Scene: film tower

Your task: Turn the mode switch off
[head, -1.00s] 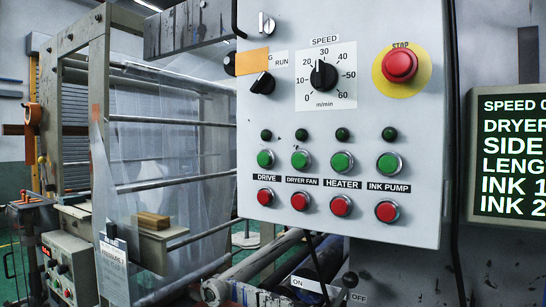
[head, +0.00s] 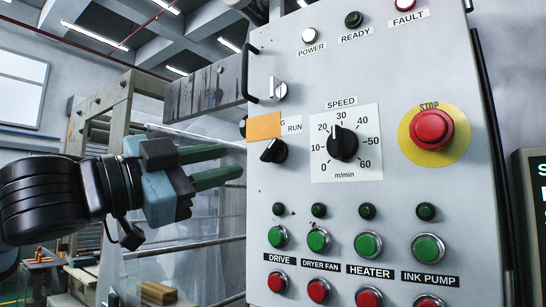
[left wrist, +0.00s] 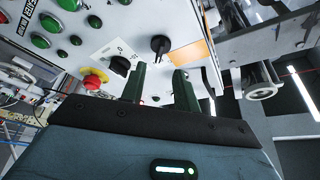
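The mode switch (head: 273,151) is a black rotary knob on the grey control panel (head: 390,80), below an orange note and the word RUN. Its handle slants from lower left to upper right. It also shows in the left wrist view (left wrist: 160,44), just beyond my fingertips. My left gripper (head: 239,161) is at the panel's left edge, left of the switch. Its two green fingers are apart, with nothing between them; they also show in the left wrist view (left wrist: 160,70). The fingers look clear of the knob. My right gripper is not in view.
The orange note (head: 264,127) hides part of the switch's label. The speed knob (head: 342,143) is to its right, then the red stop button (head: 432,130). Green and red buttons fill the panel's lower part. A handle (head: 249,70) sticks out at the panel's left edge.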

